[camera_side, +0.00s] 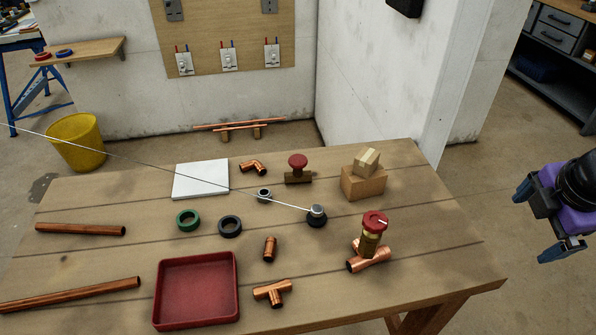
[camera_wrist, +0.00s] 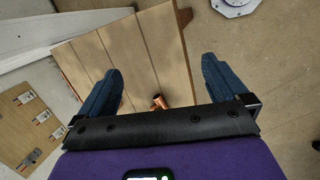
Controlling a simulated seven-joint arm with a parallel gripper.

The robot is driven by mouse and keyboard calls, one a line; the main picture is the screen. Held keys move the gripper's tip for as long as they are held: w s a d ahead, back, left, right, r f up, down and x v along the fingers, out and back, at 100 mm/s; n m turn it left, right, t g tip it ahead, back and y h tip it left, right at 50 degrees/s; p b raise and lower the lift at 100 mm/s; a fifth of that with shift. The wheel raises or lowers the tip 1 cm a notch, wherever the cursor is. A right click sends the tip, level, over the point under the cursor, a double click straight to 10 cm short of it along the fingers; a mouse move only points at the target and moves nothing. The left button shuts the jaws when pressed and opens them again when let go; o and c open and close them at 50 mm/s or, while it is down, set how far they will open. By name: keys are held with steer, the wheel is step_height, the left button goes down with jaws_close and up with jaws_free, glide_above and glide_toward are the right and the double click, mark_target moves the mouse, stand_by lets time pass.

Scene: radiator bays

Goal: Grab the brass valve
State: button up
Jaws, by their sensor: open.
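Two brass valves with red knobs show in the side view. One brass valve (camera_side: 298,171) stands at the back middle of the table. The other brass valve (camera_side: 370,243) stands upright at the right on a copper tee (camera_side: 360,264); I cannot tell if it is fixed to it. My gripper (camera_side: 538,221) is open and empty, off the table's right edge and well apart from both valves. In the wrist view, its blue fingers are spread wide (camera_wrist: 160,70), with the table beyond. A copper piece (camera_wrist: 158,102) shows there, partly cut off by my gripper; no valve is clearly seen.
The wooden table (camera_side: 110,200) holds a red tray (camera_side: 197,290), a white slab (camera_side: 201,180), a wooden block (camera_side: 363,183), copper pipes (camera_side: 80,230), rings and fittings. A thin line crosses to a dark-based round piece (camera_side: 317,216). A white wall (camera_side: 380,70) stands behind.

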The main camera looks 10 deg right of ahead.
steer(key=w+a+f+n+t+h, duration=0.1)
steer(key=w+a+n+t+h, duration=0.2)
steer(key=w+a, duration=0.55)
steer(key=n+t+y, duration=0.4)
steer(key=n+t, duration=0.4)
steer(key=n, duration=0.8)
glide_toward(299, 169)
steer(key=w, duration=0.4)
steer(key=w+d, duration=0.1)
steer(key=w, duration=0.1)
steer(key=shift+f, duration=0.4)
steer(key=shift+w+a+f, duration=0.1)
steer(key=shift+w+f, duration=0.9)
steer(key=shift+f, duration=0.1)
steer(key=shift+x, duration=1.3)
steer(key=shift+a, duration=0.1)
steer(key=shift+c, duration=0.3)
steer(key=c, duration=1)
steer(key=shift+c, duration=1.2)
